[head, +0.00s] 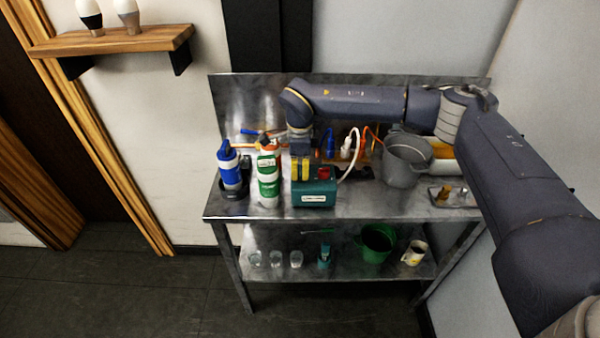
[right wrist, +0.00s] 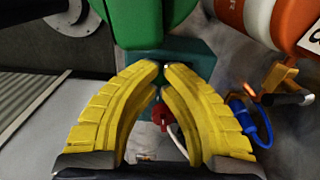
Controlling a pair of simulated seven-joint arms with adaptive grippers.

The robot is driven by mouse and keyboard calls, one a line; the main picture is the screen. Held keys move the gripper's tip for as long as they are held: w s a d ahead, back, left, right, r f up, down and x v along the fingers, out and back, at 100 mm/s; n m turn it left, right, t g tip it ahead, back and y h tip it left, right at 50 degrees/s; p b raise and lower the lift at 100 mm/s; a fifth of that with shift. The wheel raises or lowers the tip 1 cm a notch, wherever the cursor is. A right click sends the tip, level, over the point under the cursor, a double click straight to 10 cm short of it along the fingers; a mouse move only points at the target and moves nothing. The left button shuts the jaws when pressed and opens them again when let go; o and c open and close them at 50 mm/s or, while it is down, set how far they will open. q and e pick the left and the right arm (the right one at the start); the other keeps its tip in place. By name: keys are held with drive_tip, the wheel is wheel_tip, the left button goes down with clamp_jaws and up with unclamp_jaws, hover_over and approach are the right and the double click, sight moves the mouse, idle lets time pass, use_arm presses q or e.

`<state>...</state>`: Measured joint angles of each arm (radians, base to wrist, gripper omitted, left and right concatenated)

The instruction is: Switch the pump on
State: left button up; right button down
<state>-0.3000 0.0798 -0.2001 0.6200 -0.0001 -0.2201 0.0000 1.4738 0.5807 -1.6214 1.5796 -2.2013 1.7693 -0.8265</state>
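The pump looks to be the teal box (head: 315,193) with a white label, standing on the metal bench. A red knob or switch (head: 323,173) sits on its top. A white cable (head: 354,160) curves up behind it. My right gripper (head: 300,178) points down with its yellow fingers over the left part of the box, left of the red part. In the right wrist view its fingertips (right wrist: 160,66) nearly meet, with nothing seen between them. A red part (right wrist: 161,114) shows between the fingers, and the teal box (right wrist: 200,60) lies behind the tips. Contact cannot be told. My left gripper is not in view.
A green-and-white bottle (head: 268,188) and a blue-and-white bottle (head: 230,170) stand left of the box. A grey pot (head: 402,170) and a small tray (head: 455,199) stand right. Glasses and a green bucket (head: 374,248) are on the lower shelf. The bench front right of the box is clear.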

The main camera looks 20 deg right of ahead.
sight(300, 175)
drive_tip(key=shift+f, duration=0.3)
drive_tip(key=shift+r, duration=3.55)
